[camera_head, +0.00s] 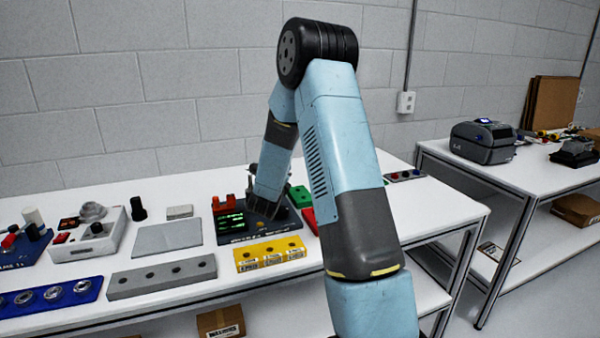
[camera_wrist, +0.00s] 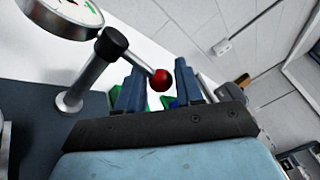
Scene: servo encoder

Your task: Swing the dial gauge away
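The dial gauge (camera_wrist: 62,14) is a round white dial with a dark rim, cut off at the top left of the wrist view. Beside it stands a grey metal post (camera_wrist: 85,82) with a black cap, and a thin rod runs from the cap to a red ball knob (camera_wrist: 161,80). My gripper (camera_wrist: 159,76) is open, with one blue finger on each side of the red knob and gaps visible. In the head view my arm hides most of the gauge and my gripper, above a dark base plate (camera_head: 232,239).
A yellow block (camera_head: 270,255) lies in front of the dark plate, with a grey holed bar (camera_head: 160,280) and a flat grey plate (camera_head: 168,237) to its left. Green and red trays lie partly behind my arm. A printer (camera_head: 483,142) stands on the right-hand table.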

